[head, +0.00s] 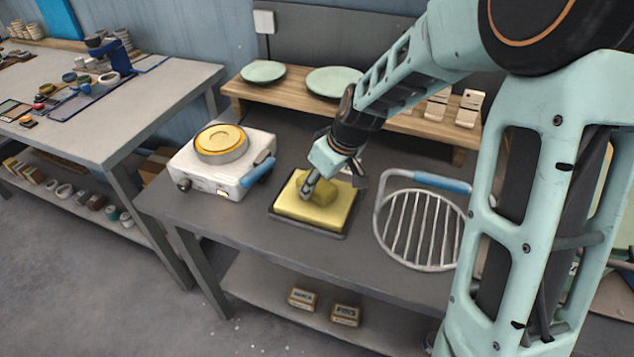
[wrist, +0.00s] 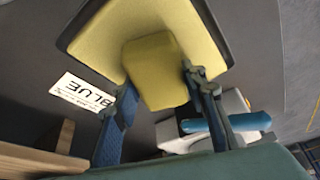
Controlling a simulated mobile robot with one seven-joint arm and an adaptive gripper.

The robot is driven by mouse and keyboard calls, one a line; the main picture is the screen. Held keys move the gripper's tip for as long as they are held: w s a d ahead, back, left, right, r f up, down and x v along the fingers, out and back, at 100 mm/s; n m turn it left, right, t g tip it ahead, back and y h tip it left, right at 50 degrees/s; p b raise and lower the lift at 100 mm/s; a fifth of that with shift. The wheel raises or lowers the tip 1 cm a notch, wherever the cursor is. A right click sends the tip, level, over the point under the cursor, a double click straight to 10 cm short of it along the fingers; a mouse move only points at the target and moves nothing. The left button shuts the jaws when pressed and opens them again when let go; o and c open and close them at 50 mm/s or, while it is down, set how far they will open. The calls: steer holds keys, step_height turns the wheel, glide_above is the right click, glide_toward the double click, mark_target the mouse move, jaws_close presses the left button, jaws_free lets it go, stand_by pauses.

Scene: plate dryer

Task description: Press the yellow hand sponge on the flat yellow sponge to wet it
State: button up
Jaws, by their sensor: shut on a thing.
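The flat yellow sponge (head: 293,203) lies in a dark tray (head: 308,228) near the middle of the table. The smaller yellow hand sponge (head: 324,190) is over it, held in my gripper (head: 312,187). In the wrist view my gripper (wrist: 160,108) is shut on the hand sponge (wrist: 157,70), with one finger on each side. The flat sponge (wrist: 110,40) fills the space behind it there. The hand sponge looks very close to the flat sponge's top; I cannot tell whether they touch.
A white hot plate (head: 217,180) with a blue handle stands left of the tray. A round wire rack (head: 425,230) with a blue handle lies to the right. Green plates (head: 334,81) rest on a wooden shelf (head: 285,92) behind.

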steer(key=shift+s+f+b, duration=0.1)
steer(key=shift+f+b, duration=0.3)
steer(key=shift+f, duration=0.1)
stand_by(1.6)
steer(key=shift+r+p, duration=2.25)
steer(key=shift+r, duration=1.3)
